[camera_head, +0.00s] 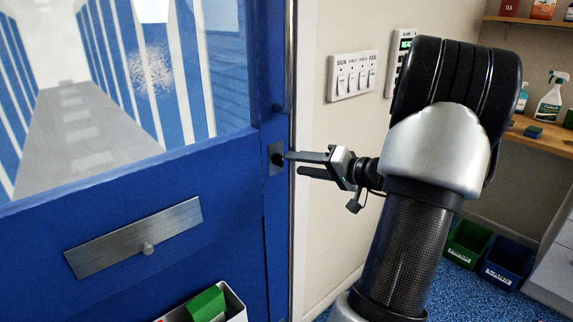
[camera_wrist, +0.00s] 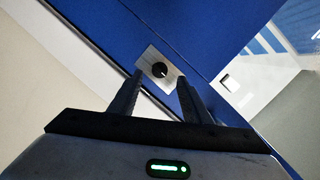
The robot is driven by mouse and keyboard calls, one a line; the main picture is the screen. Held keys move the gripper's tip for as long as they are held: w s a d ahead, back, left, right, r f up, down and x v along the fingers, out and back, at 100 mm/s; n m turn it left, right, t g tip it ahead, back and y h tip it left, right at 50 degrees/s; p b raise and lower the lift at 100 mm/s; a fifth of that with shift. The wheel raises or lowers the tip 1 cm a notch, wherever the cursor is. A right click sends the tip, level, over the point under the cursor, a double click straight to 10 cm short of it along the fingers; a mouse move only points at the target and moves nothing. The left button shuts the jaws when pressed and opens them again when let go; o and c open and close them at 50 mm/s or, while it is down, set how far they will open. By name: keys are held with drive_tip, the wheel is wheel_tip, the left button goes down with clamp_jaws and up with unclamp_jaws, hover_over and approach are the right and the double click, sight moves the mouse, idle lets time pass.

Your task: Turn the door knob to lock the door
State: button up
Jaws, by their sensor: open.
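The blue door (camera_head: 150,190) fills the left of the head view, with a window in its upper part. The door knob (camera_wrist: 159,70) is small, round and black on a square metal plate (camera_wrist: 147,60) in the wrist view. In the head view the plate (camera_head: 275,151) sits near the door's right edge, and the knob is partly hidden by a fingertip. My gripper (camera_head: 296,163) is open and points left at the plate. In the wrist view its two fingers (camera_wrist: 160,90) reach toward the knob, one on either side. I cannot tell whether they touch it.
A metal mail slot (camera_head: 135,238) and a white holder with a green item (camera_head: 207,304) are on the door. A switch panel (camera_head: 352,76) is on the wall. Green (camera_head: 466,243) and blue (camera_head: 507,262) bins stand at right.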

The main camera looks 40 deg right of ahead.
sight(280, 161)
drive_tip(key=x, duration=0.5)
drive_tip(key=shift+w, duration=0.15)
drive_tip(key=c, duration=1)
